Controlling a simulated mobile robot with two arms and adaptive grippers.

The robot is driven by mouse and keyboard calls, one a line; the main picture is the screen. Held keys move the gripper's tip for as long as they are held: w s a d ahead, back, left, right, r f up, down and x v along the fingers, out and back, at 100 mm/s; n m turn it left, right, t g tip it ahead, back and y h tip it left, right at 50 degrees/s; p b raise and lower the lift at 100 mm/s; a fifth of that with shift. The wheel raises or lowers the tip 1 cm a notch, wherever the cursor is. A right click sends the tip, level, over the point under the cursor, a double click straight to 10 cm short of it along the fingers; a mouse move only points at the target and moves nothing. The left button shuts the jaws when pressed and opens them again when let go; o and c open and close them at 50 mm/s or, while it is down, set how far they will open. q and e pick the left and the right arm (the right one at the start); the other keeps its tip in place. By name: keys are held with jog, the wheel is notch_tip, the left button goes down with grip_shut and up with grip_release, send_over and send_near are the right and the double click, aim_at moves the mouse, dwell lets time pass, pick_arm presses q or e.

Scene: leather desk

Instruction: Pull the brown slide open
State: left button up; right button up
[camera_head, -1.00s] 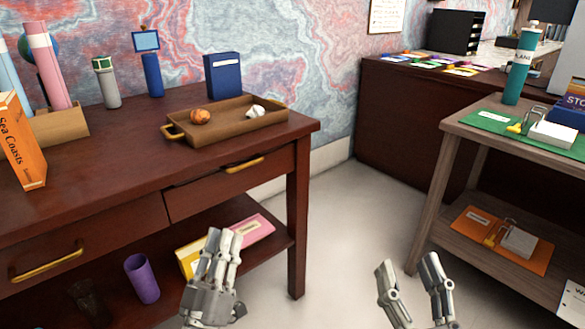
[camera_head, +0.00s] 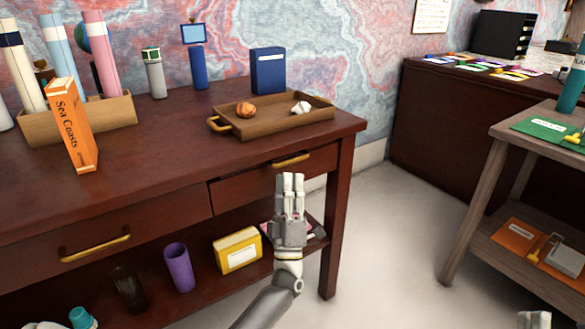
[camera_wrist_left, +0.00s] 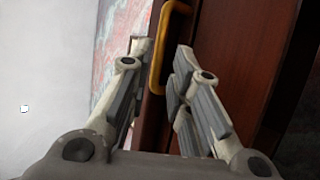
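The brown desk has two brown drawers, a left one (camera_head: 110,238) and a right one (camera_head: 245,187), each with a brass handle. My left gripper (camera_head: 290,180) is just in front of the right drawer, below its handle (camera_head: 291,160). In the left wrist view, the handle (camera_wrist_left: 160,50) stands ahead, between the lines of the open fingers (camera_wrist_left: 154,82), with no clear contact. The right drawer looks shut or nearly so. Only a piece of my right gripper (camera_head: 534,320) shows at the bottom edge; its fingers' state is hidden.
On the desk top are a wooden tray (camera_head: 228,131), an orange book (camera_head: 72,130) and a blue box (camera_head: 268,72). A purple cup (camera_head: 179,268) and a yellow box (camera_head: 238,250) are on the lower shelf. The floor right of the desk is clear.

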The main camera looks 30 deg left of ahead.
pick_arm(q)
jog(key=x, duration=0.4)
jog(key=shift+w+r, duration=0.1)
jog(key=shift+r, duration=0.05)
pick_arm(e)
jog(key=shift+s+r+t, duration=0.45)
jog(key=shift+r+t, duration=0.15)
jog(key=shift+r, duration=0.25)
pick_arm(q)
jog(key=shift+c, duration=0.2)
grip_shut()
pick_arm(e)
jog(key=shift+f, duration=0.15)
